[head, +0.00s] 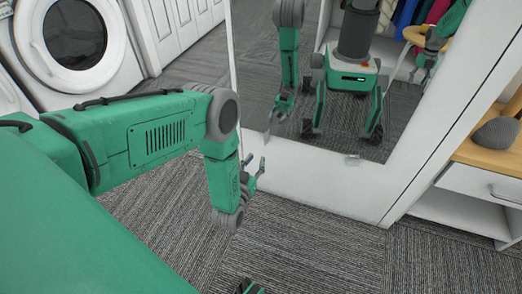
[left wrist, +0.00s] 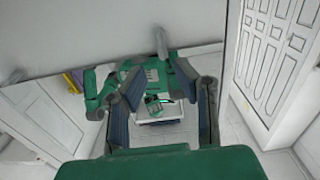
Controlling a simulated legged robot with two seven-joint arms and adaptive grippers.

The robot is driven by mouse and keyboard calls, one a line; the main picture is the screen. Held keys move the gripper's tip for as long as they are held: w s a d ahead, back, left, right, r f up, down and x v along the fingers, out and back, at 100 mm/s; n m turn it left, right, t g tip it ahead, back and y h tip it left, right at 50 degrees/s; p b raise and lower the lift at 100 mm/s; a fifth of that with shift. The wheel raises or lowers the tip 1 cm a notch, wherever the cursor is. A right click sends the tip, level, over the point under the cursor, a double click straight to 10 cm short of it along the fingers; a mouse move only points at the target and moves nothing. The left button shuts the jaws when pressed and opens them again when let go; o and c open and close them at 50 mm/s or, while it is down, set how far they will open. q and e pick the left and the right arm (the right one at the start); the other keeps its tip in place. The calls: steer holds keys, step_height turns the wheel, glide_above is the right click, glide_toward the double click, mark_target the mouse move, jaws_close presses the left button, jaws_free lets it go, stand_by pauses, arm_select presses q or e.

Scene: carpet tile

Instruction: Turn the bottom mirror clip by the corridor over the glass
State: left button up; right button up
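The mirror (head: 340,120) stands in a white frame ahead of me. A small grey clip (head: 268,136) sits at the lower left of the glass, on the side toward the washer and white doors. In the left wrist view a blurred grey lever, which looks like this clip (left wrist: 161,42), stands upright past the fingertips, between their lines. Another small dark piece (head: 353,160) is on the bottom edge farther right. My left gripper (head: 254,168) is open and empty, just in front of the lower left frame; its fingers (left wrist: 160,85) are apart. My right gripper shows at most as a reflection.
A washer (head: 68,35) and white panelled doors (head: 180,25) are at the left. A wooden-topped shelf unit (head: 490,150) with a drawer and a grey rounded object (head: 496,133) stands at the right.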

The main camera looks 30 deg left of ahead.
arm_select(q)
steer(key=v, duration=0.3)
steer(key=shift+s+d, duration=0.1)
steer(key=shift+s, duration=0.3)
